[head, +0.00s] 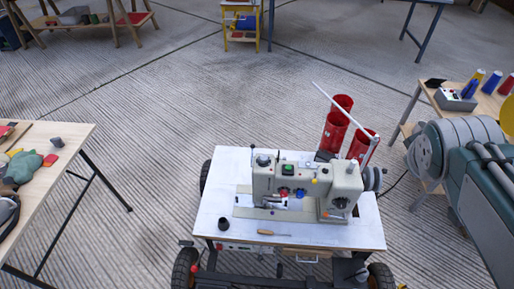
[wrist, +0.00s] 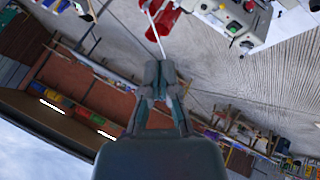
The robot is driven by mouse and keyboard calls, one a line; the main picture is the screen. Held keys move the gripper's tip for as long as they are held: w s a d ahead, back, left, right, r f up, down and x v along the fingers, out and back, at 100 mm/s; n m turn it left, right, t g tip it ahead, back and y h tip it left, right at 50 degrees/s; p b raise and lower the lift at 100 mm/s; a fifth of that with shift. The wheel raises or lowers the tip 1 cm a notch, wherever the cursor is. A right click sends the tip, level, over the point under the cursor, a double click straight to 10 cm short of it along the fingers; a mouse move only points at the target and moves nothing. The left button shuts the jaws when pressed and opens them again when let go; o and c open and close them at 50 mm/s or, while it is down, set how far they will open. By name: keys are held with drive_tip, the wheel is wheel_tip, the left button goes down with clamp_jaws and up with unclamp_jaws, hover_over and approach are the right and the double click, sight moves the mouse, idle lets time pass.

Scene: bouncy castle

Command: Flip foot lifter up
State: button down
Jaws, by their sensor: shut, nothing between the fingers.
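A cream sewing machine (head: 340,183) stands upright on a white-topped wheeled table (head: 225,180) in the head view. Its slimmer head end (head: 262,180) is on the left, over a pale bed plate. The foot lifter is too small to make out. Part of the machine (wrist: 238,14) also shows at the top right of the wrist view. My gripper (wrist: 160,66) is shut and empty in the wrist view, apart from the machine. I cannot make out its fingertips in the head view.
Red thread cones (head: 340,115) and a slanting white rod (head: 338,108) rise behind the machine. A screwdriver (head: 272,233) and a small dark cup (head: 224,225) lie near the table's front. A cluttered bench (head: 60,170) stands at left; another table (head: 430,88) stands at right.

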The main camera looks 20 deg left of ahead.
drive_tip(key=w+a+f+n+t+y, duration=0.15)
drive_tip(key=w+a+n, duration=0.25)
drive_tip(key=w+n, duration=0.65)
drive_tip(key=w+a+n+t, duration=0.35)
drive_tip(key=w+n, duration=0.45)
drive_tip(key=w, duration=0.6)
drive_tip(key=w+a+f+n+g+y, duration=0.1)
drive_tip(key=w+a+f+n+y, duration=0.1)
drive_tip(key=w+a+f+n, duration=0.35)
drive_tip(key=w+a+f+n+g+y, duration=0.2)
drive_tip(key=w+a+f+n+y, duration=0.2)
drive_tip(key=a+f+n, duration=0.85)
drive_tip(key=s+a+f+n+g+y, duration=0.1)
drive_tip(key=a+f+n+g, duration=0.1)
drive_tip(key=a+f+n, duration=0.2)
drive_tip(key=s+a+f+n+g+y, duration=0.1)
drive_tip(key=s+a+f+n+g, duration=0.1)
drive_tip(key=f+n, duration=0.8)
wheel_tip(320, 180, down, 2)
drive_tip(key=shift+s+a+f+g, duration=0.25)
drive_tip(key=shift+a+g, duration=0.55)
drive_tip(key=shift+a, duration=0.2)
